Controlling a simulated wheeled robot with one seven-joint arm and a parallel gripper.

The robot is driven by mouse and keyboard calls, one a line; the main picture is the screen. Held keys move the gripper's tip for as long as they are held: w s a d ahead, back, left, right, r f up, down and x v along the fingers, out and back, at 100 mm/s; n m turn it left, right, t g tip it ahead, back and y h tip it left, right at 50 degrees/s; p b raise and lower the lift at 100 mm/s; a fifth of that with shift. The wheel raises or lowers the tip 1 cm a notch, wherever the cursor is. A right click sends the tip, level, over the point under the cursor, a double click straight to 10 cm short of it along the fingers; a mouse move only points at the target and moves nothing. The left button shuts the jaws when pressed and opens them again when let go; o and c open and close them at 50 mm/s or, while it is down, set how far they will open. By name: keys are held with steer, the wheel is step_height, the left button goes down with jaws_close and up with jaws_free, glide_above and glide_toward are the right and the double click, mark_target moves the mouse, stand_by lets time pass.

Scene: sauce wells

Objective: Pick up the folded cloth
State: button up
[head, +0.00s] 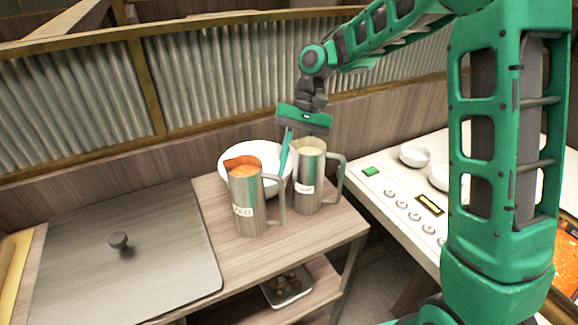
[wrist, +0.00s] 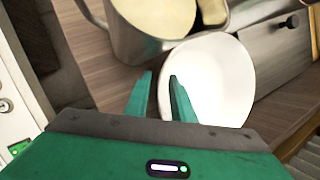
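I cannot make out a folded cloth in either view. My gripper (head: 284,168) points down over the back of the wooden counter, by the white bowl (head: 232,152) and the cream-filled metal pitcher (head: 308,190). The white bowl (wrist: 225,85) lies beyond and to the right of the fingers, and looks empty. The cream-filled pitcher (wrist: 120,38) is at the top left there. Part of the bowl is hidden behind the pitchers in the head view.
A second metal pitcher (head: 247,208) with orange sauce stands in front of the bowl. A flat metal lid (head: 170,255) with a knob covers the left. A white panel (head: 385,215) with knobs and small bowls (head: 414,156) is at right. A tray (head: 287,290) sits on the lower shelf.

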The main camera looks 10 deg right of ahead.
steer(key=shift+r, duration=0.1)
steer(key=v, duration=1.2)
steer(key=shift+d, duration=0.1)
